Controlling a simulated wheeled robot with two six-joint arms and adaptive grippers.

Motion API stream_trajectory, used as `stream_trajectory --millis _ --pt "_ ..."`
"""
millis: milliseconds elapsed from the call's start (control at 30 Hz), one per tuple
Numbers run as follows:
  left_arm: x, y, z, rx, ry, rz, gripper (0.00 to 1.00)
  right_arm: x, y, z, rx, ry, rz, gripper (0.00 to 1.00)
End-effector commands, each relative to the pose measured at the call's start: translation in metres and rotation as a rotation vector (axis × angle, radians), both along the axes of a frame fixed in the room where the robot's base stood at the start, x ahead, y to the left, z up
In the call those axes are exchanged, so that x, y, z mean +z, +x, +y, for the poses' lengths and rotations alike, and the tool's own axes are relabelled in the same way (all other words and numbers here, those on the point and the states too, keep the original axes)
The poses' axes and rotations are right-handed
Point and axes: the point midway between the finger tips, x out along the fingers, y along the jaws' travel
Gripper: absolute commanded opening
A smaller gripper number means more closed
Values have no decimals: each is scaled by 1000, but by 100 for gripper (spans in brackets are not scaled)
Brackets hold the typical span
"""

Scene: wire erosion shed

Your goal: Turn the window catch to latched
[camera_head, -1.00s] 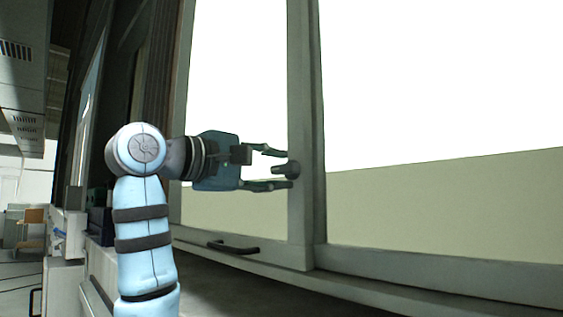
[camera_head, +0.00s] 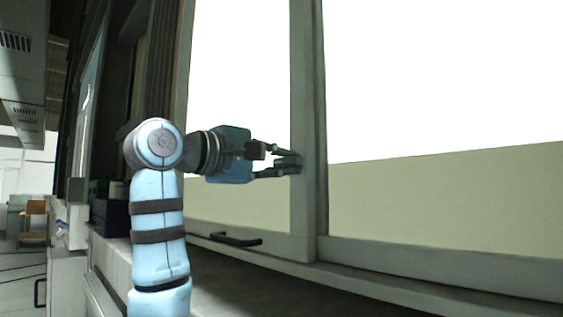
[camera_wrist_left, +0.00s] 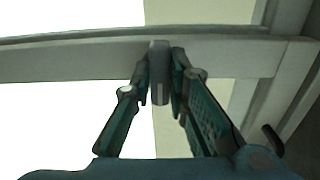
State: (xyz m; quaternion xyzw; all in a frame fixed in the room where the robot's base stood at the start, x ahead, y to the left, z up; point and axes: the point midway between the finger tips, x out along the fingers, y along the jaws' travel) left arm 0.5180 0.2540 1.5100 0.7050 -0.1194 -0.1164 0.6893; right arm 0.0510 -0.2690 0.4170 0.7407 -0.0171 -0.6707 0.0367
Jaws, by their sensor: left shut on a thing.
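The window catch (camera_wrist_left: 158,72) is a small grey knob-like piece on the upright window frame (camera_head: 309,120). In the left wrist view it sits between the two fingers of my left gripper (camera_wrist_left: 162,85). In the head view my left gripper (camera_head: 290,163) is at the frame, with its fingers closed on the catch and hiding most of it. The catch's exact angle is hard to tell. My right gripper is in neither view.
A dark bar handle (camera_head: 236,240) is on the lower window rail, below my left gripper. A sill (camera_head: 250,285) runs beneath the window. Dark blue boxes (camera_head: 110,217) stand at the left. Pale glass panes lie on both sides of the upright.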

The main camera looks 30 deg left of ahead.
Motion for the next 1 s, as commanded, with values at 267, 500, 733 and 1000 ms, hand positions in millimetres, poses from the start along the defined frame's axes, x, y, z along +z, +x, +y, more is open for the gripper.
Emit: stream_trajectory --millis 267,500,733,1000 --pt "0 0 0 0 118 -40 0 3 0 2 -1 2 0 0" --pt "1 0 0 0 309 -105 0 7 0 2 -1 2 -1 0" --pt "0 0 0 -1 514 -177 0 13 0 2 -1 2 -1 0" --pt "1 0 0 -2 757 -261 0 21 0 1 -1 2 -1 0"
